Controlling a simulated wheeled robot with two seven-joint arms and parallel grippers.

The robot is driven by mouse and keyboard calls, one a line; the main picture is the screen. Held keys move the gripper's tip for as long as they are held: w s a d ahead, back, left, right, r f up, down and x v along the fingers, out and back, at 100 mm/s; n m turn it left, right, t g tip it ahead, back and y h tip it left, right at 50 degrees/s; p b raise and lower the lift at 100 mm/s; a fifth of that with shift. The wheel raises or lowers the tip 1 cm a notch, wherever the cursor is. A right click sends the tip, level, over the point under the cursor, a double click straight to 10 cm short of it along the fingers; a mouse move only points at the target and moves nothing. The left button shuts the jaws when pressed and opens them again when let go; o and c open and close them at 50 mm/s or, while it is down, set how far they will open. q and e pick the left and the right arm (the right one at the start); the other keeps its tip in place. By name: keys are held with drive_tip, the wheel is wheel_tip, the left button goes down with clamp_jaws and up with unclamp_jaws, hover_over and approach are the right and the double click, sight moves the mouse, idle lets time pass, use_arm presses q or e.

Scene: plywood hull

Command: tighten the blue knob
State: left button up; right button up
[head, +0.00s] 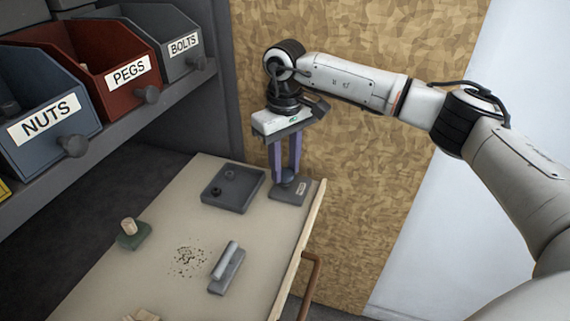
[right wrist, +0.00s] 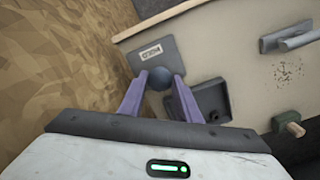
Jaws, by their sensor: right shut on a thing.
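The blue knob (head: 287,177) is a small dark blue ball on a grey plate (head: 288,196) with a small label, at the far right corner of the worktop. My right gripper (head: 287,178) points down over it with its purple fingers on either side. In the right wrist view the knob (right wrist: 160,79) sits between the two fingertips (right wrist: 158,80), and the gripper is shut on it. The label on the plate (right wrist: 152,51) is too small to read surely. My left gripper is not in view.
A dark tray (head: 233,189) with small round parts lies left of the knob's plate. A grey block with a bar (head: 227,268), dark specks (head: 190,261) and a green block with a peg (head: 133,233) are on the worktop (head: 160,285). Labelled bins (head: 112,75) stand on a shelf at left.

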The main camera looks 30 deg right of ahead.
drive_tip(key=m+p, duration=0.1)
drive_tip(key=m, duration=0.3)
drive_tip(key=shift+r+m, duration=0.1)
drive_tip(key=shift+m, duration=0.2)
drive_tip(key=m+p, duration=0.1)
drive_tip(key=m, duration=0.1)
drive_tip(key=shift+m, duration=0.3)
drive_tip(key=m+p, duration=0.1)
drive_tip(key=m, duration=0.8)
drive_tip(key=shift+w+p, duration=0.1)
drive_tip(key=shift+p, duration=0.25)
drive_tip(key=m+p, duration=0.1)
drive_tip(key=m, duration=0.4)
drive_tip(key=shift+m, duration=0.3)
drive_tip(key=m+p, duration=0.1)
drive_tip(key=m, duration=0.3)
drive_tip(key=shift+d, duration=0.1)
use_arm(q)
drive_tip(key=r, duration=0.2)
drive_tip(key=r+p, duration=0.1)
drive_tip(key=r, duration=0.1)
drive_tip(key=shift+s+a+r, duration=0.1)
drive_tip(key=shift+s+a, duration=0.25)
use_arm(e)
drive_tip(key=m, duration=0.5)
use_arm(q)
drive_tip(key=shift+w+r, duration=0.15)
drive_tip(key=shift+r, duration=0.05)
